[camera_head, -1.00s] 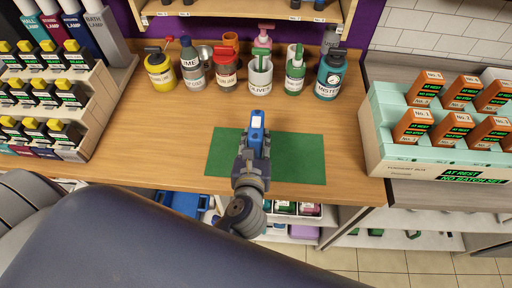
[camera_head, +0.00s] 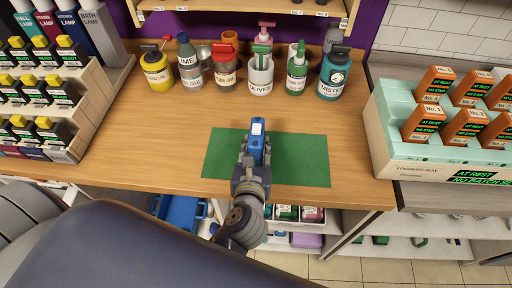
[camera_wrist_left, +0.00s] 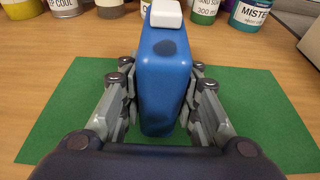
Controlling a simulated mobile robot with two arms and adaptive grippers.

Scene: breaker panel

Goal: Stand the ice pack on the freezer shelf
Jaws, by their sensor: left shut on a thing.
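The ice pack appears as an upright blue slab with a white cap (camera_head: 256,142), over the green mat (camera_head: 305,160) on the wooden counter. My left gripper (camera_head: 251,165) is shut on it, with one finger on each side. In the left wrist view the blue ice pack (camera_wrist_left: 165,85) stands between the grey fingers (camera_wrist_left: 162,105), its long side upright. Its lower end meets or hangs just over the mat; I cannot tell which. No freezer shelf can be made out for certain. My right gripper is not in view.
A row of bottles and jars (camera_head: 260,75) stands behind the mat. A tiered rack of black and yellow items (camera_head: 38,90) is at the left. A pale box with orange cartons (camera_head: 420,160) is at the right. Open shelves with bins (camera_head: 300,212) lie below the counter.

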